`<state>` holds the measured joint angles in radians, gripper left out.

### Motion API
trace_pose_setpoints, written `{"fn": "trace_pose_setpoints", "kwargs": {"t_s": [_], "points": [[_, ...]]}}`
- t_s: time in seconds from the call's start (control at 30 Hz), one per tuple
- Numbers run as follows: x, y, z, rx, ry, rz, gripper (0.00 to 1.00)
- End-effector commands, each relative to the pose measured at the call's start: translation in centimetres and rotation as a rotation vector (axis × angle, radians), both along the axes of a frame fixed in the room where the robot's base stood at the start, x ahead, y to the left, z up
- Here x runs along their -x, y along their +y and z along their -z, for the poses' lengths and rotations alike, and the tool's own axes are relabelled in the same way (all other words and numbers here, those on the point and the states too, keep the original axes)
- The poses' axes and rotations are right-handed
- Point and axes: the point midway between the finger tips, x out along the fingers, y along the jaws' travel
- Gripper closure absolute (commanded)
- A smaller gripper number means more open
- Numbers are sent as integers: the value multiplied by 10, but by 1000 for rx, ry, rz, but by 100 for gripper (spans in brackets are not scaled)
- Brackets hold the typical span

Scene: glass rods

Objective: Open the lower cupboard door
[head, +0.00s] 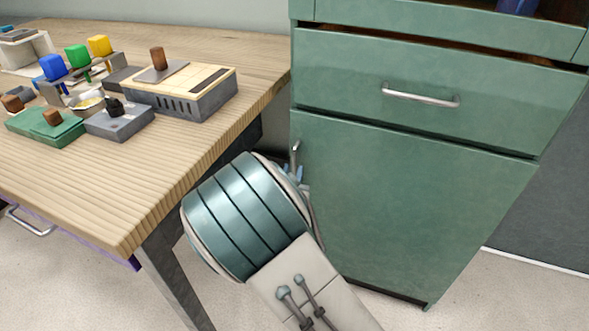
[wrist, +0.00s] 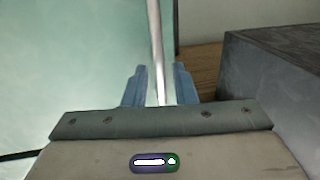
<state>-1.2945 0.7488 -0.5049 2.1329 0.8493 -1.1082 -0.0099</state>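The lower cupboard door (head: 410,205) is a plain green panel below a drawer, and it looks shut. Its upright metal handle (head: 295,155) is near the door's left edge. My gripper (head: 298,173) is at that handle, mostly hidden behind my own wrist in the head view. In the wrist view, the two blue fingers of my gripper (wrist: 158,86) stand apart, one on each side of the handle bar (wrist: 156,45). Small gaps show between the bar and the fingers, so the gripper looks open around it. The handle's lower end is hidden.
A drawer (head: 430,85) with a horizontal handle sits above the door and stands slightly open. A wooden table (head: 150,180) with several small devices and coloured blocks is close on the left. Its leg (head: 175,285) stands beside my arm. Floor shows at the right.

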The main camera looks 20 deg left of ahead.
Motion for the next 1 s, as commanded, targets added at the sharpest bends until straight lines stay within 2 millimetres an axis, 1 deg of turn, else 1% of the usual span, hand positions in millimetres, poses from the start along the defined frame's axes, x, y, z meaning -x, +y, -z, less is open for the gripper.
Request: {"fn": "trace_pose_setpoints", "kwargs": {"t_s": [0.03, 0.1, 0.2, 0.33, 0.57, 0.67, 1.0], "points": [[-9, 0, 2, 0, -1, 1, 75], [-17, 1, 1, 0, -1, 2, 75], [-25, 3, 1, -1, 0, 0, 75], [-30, 4, 0, 0, 1, 0, 75], [-30, 3, 0, 0, 1, 0, 75], [-30, 3, 0, 0, 1, 0, 100], [-28, 2, 1, -1, 2, -10, 100]]}}
